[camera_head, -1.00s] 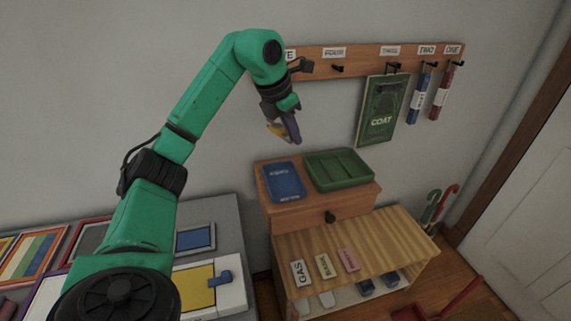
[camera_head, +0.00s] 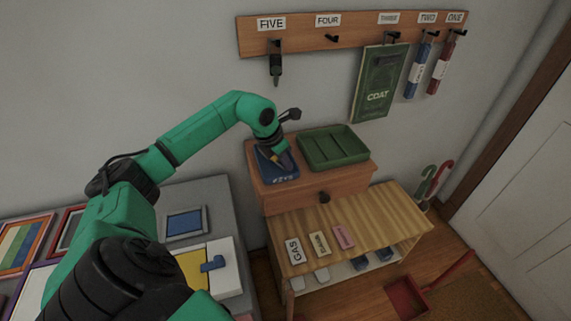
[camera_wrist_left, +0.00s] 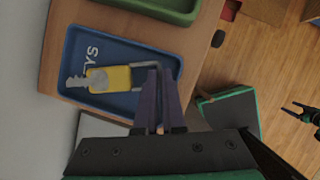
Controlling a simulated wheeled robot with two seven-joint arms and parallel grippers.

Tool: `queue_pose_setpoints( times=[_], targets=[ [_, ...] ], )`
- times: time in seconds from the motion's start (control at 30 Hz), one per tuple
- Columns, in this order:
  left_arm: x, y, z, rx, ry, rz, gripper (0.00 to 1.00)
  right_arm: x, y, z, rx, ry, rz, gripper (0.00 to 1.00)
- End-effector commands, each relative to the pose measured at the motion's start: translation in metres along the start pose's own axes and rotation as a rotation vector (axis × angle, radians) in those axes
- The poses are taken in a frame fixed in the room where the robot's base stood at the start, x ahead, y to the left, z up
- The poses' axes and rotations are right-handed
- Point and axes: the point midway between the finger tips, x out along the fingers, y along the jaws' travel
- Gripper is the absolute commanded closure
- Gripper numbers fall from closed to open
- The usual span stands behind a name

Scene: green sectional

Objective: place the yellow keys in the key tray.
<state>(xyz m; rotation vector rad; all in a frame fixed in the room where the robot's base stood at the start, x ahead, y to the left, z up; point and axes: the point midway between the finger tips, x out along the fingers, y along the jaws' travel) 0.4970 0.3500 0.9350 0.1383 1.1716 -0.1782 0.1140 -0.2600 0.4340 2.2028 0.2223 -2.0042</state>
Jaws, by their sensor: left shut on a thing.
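The yellow keys (camera_wrist_left: 110,77) have a yellow tag, a silver key at one end and a grey loop at the other. My left gripper (camera_head: 281,162) is low over the blue key tray (camera_head: 264,176) on the drawer unit. In the wrist view its purple fingers (camera_wrist_left: 156,105) are shut on the loop of the keys. The keys lie flat within the outline of the tray (camera_wrist_left: 70,55), beside the white lettering. I cannot tell if they touch the tray floor. My right gripper (camera_wrist_left: 295,110) shows small and dark at the wrist view's right edge, its fingers apart.
A green tray (camera_head: 334,160) stands right of the key tray. Above, a hook rail (camera_head: 350,30) carries a green COAT panel (camera_head: 379,85) and blue and red tagged items. A wooden shelf (camera_head: 375,222) with labels stands below. A red dustpan (camera_head: 405,295) lies on the floor.

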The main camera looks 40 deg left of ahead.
Motion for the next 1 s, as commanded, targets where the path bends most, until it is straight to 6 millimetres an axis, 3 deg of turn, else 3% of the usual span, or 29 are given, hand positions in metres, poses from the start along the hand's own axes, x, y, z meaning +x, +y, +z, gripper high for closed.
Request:
queue_pose_setpoints(
  times=[0.1,0.37,0.4,0.43,0.7,0.87,1.0],
  targets=[
    [0.011,-0.001,-0.005,0.000,0.000,-0.001,1.00,-0.003,0.000,0.000,0.000,-0.001,0.000,0.26],
    [0.014,0.000,-0.006,0.001,-0.001,0.000,1.00,0.001,0.000,0.000,0.001,0.000,0.000,0.26],
    [0.013,0.000,-0.005,0.001,-0.001,0.000,0.86,0.000,0.000,0.000,0.001,0.000,0.000,0.26],
    [0.013,0.000,-0.005,0.001,-0.001,0.000,0.81,0.000,0.000,0.000,0.001,0.000,0.000,0.26],
    [0.012,0.000,-0.005,0.001,-0.001,0.000,0.81,-0.001,0.000,0.000,0.001,0.000,0.000,0.26],
    [-0.002,0.001,-0.004,0.001,-0.004,0.003,0.81,0.002,0.000,0.001,0.000,0.000,0.000,0.26],
    [-0.037,0.002,-0.005,0.002,-0.004,0.007,0.81,0.011,0.000,0.001,0.000,0.000,0.000,0.26]
  ],
)
